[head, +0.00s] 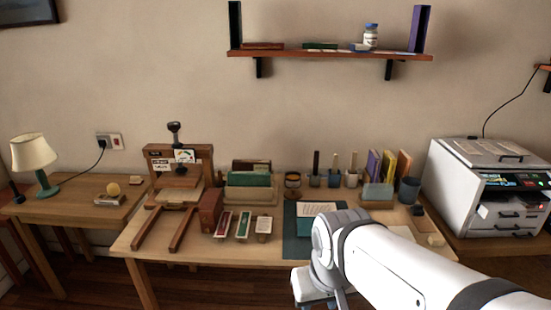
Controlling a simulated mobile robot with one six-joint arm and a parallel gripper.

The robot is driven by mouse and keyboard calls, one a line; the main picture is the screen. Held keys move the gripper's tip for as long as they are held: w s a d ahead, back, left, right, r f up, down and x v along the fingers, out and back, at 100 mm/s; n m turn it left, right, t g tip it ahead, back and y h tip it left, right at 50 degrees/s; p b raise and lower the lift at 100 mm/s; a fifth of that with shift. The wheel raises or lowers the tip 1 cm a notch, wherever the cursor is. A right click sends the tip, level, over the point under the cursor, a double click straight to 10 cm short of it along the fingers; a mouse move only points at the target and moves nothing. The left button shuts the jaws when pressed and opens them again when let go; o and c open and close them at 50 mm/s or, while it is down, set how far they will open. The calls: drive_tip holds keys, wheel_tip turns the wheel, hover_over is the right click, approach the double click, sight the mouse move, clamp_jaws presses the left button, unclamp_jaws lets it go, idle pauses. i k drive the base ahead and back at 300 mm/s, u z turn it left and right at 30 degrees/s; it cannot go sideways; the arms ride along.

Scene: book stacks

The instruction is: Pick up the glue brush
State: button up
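Several brush-like handles stand upright in small pots at the back middle of the table: a dark one (316,162), a pale one (335,164) and another pale one (353,164). I cannot tell which, if any, is the glue brush. A dark jar with an amber band (292,181) stands left of them. My gripper (318,296) is at the bottom of the head view, by the table's front edge and nearer than the pots. It is partly cut off and hidden by my wrist, so its opening does not show.
A wooden press (179,165) stands at the left of the table (165,254). A green mat (293,247) lies in front of the pots. Upright books (388,166) and a dark cup (408,190) stand right. A printer (485,185) is further right. A shelf (330,55) hangs above.

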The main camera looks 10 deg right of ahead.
sight(316, 155)
drive_tip(key=z, duration=0.15)
drive_tip(key=i, duration=1.05)
drive_tip(key=z, duration=0.85)
drive_tip(key=i, duration=0.6)
